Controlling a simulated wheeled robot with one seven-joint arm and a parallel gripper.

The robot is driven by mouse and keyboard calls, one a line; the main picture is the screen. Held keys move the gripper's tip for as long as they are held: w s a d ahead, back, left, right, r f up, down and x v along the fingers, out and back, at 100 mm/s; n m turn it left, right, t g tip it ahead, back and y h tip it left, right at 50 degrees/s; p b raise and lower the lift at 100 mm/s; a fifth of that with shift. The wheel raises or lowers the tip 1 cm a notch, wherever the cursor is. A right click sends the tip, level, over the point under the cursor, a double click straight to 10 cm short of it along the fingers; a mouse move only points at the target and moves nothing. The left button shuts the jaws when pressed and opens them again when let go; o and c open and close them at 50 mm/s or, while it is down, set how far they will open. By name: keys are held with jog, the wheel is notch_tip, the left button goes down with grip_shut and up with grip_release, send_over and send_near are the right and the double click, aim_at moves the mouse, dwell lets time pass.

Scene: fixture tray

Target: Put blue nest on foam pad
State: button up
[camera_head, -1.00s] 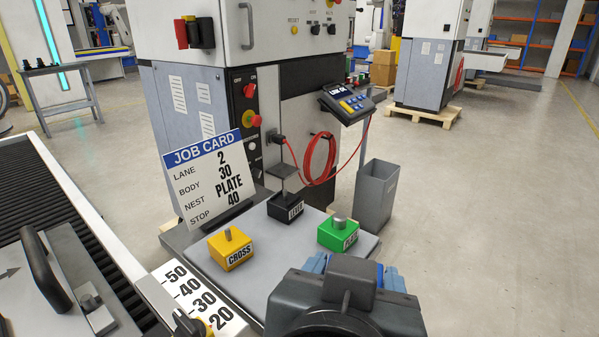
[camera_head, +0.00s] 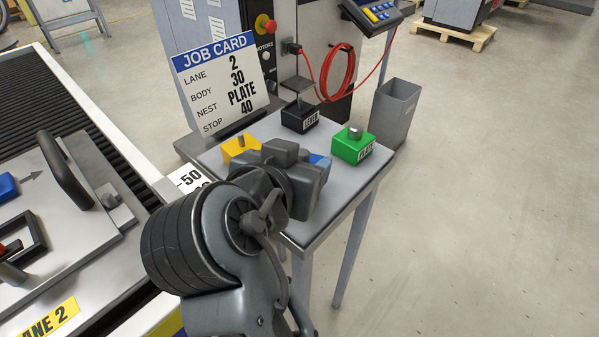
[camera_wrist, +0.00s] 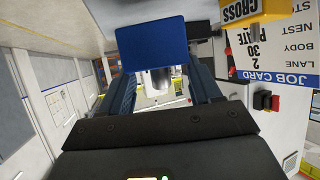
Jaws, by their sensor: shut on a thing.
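My gripper (camera_wrist: 160,82) is shut on the metal post of a blue block, the blue nest (camera_wrist: 152,44). The block's blue face shows just beyond the fingers in the wrist view. In the head view my gripper (camera_head: 305,165) is over the small grey-topped table, and only a bit of the blue nest (camera_head: 320,162) shows past it. I cannot make out a separate foam pad; the light grey table top (camera_head: 340,188) is partly hidden by my arm.
A yellow CROSS nest (camera_head: 238,147), a black LEVER nest (camera_head: 300,117) and a green PLATE nest (camera_head: 352,147) stand on the table. The job card (camera_head: 222,82) stands behind. A grey bin (camera_head: 396,112) is at right. The conveyor fixture (camera_head: 60,220) lies left.

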jog(key=shift+f, duration=1.6)
jog(key=shift+f, duration=0.15)
jog(key=o, duration=1.5)
jog(key=shift+c, duration=0.2)
jog(key=shift+r, duration=0.2)
jog(key=v, duration=1.2)
jog(key=shift+f, duration=0.1)
